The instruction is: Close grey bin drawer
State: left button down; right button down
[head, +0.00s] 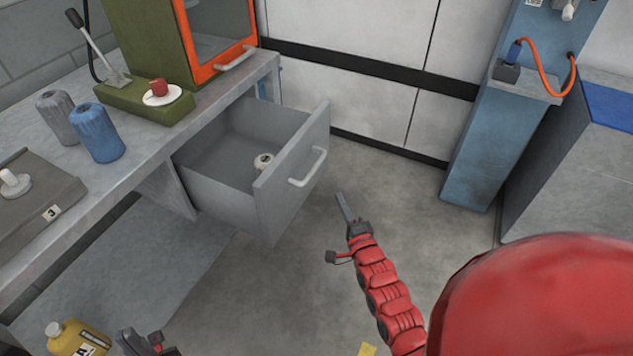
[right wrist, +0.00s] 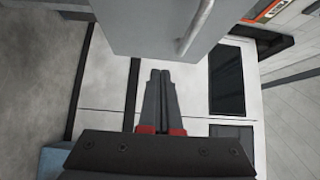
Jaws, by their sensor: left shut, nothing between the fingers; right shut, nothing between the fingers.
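The grey bin drawer (head: 264,193) is pulled open under the workbench in the head view. Its front panel (head: 295,165) carries a light bar handle (head: 308,168), and a small pale round item (head: 263,162) lies inside. In the right wrist view the drawer front (right wrist: 150,25) and handle (right wrist: 196,28) show at the top. My right gripper (head: 343,207) is shut and empty, to the right of the drawer front and apart from it; its closed fingers show in the right wrist view (right wrist: 160,75). My left gripper (head: 140,345) is shut and empty at the bottom left.
On the workbench (head: 150,150) stand a blue spool (head: 97,135), a grey spool (head: 58,118), a green box with an orange-framed door (head: 215,40) and a lever device (head: 130,100). A yellow bottle (head: 78,340) stands low left. A blue pillar (head: 490,140) stands right. Floor beside the drawer is clear.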

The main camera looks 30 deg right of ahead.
jog(key=w, duration=1.2)
jog(key=shift+w+a+f, duration=0.15)
jog(key=shift+a+f, duration=0.05)
jog(key=shift+f, duration=0.05)
jog(key=shift+w+a+f, duration=0.15)
jog(key=shift+w+a, duration=0.2)
jog(key=shift+w, duration=0.05)
